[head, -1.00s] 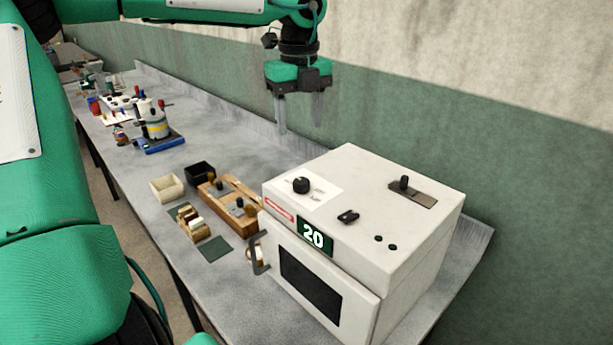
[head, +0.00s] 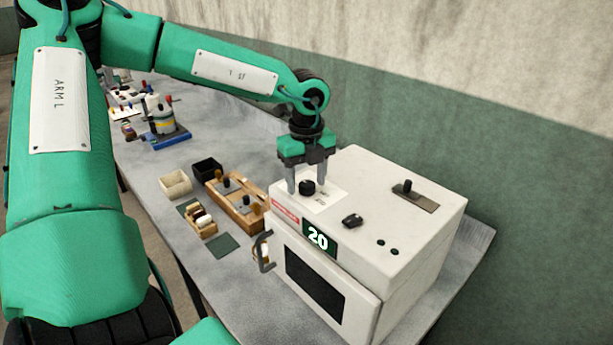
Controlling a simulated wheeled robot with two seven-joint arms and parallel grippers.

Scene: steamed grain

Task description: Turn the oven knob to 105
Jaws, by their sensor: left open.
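The white oven (head: 340,272) stands on the grey bench, its front door with a dark window facing the lower left. Its display (head: 318,238) reads 20. The round black oven knob (head: 307,187) sits on a white dial plate on the oven's top, near the front left corner. My left gripper (head: 306,190) points down over the dial plate, open, with one finger on each side of the knob. I cannot tell whether the fingers touch the knob. My right gripper is not in view.
On the oven top are a black switch (head: 352,221), two small black buttons and a metal plate with a black knob (head: 414,195). Left of the oven are a wooden tray (head: 240,206), a cream box (head: 175,183) and a black box (head: 207,168). A wall runs behind.

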